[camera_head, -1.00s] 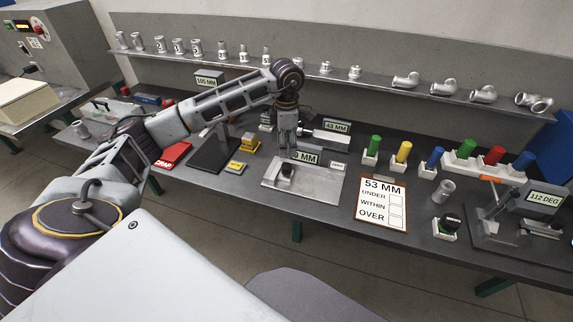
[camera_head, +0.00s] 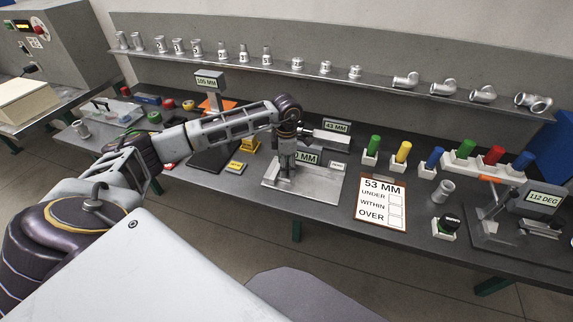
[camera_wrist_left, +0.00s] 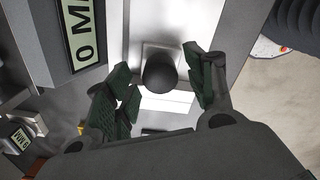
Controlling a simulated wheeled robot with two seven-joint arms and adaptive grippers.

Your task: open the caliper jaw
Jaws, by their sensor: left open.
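The caliper is a flat metal plate (camera_head: 318,186) on the bench with a display (camera_head: 306,158) that reads "0 MM", its first part hidden by my arm. Its dark round knob (camera_wrist_left: 160,72) on a light square block shows in the left wrist view, where the display (camera_wrist_left: 84,32) also shows at upper left. My left gripper (camera_head: 285,177) points down over the plate and hides the knob in the head view. In the left wrist view its fingers (camera_wrist_left: 162,85) are apart, one on each side of the knob. I cannot tell whether they touch it. My right gripper is not in view.
A "53 MM" card (camera_head: 382,203) with under, within and over boxes lies right of the caliper. Green, yellow and blue pegs (camera_head: 403,152) stand behind it. The "112 DEG" gauge (camera_head: 541,199) stands far right.

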